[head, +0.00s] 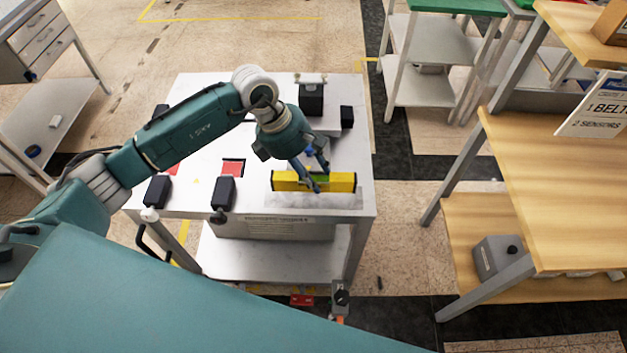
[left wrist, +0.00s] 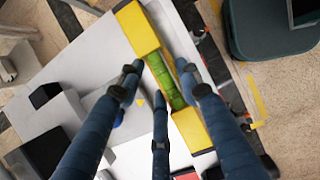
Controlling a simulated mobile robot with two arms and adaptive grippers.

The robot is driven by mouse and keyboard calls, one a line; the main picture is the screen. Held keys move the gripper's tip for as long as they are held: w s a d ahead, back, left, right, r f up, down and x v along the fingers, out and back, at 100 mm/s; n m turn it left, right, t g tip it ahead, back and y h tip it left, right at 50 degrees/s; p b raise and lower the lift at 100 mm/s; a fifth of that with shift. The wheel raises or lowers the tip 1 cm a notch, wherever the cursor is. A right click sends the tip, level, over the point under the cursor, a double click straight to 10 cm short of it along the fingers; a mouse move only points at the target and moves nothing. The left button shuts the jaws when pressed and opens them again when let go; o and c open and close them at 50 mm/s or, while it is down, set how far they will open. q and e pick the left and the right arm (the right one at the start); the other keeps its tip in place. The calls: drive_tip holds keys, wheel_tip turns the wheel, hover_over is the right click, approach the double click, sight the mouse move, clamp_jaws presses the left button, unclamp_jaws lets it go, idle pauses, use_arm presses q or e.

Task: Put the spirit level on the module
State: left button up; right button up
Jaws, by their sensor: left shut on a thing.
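The spirit level (head: 343,183) is a yellow bar with black ends and a green middle. It lies level along the front right of the white cart top (head: 250,185). My left gripper (head: 318,176) reaches down and is shut on its middle. In the left wrist view, the fingers sit on both sides of the level (left wrist: 137,28) at its green vial (left wrist: 165,82). I cannot tell whether the level touches the surface below. A pale block with a black box (head: 312,99) stands behind it; I cannot tell whether this is the module. My right gripper is out of view.
Several black blocks stand on the cart, including one at the front (head: 223,193) and one behind the level (head: 347,117). A red square (head: 232,167) lies left of the level. A wooden bench (head: 560,190) stands to the right, across a floor gap.

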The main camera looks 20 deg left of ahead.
use_arm(q)
wheel_tip(320, 180, down, 4)
drive_tip(key=shift+r+p, duration=0.2)
drive_tip(key=shift+p, duration=0.15)
drive_tip(key=shift+f, duration=0.25)
drive_tip(key=o, duration=1.3)
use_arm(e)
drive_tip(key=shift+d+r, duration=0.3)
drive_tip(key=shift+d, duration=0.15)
use_arm(q)
drive_tip(key=shift+r, duration=0.2)
drive_tip(key=shift+a+r, duration=0.15)
drive_tip(key=shift+r, duration=0.15)
drive_tip(key=b+v, duration=0.3)
drive_tip(key=v, duration=0.8)
drive_tip(key=shift+s+a, duration=0.1)
drive_tip(key=shift+s, duration=0.05)
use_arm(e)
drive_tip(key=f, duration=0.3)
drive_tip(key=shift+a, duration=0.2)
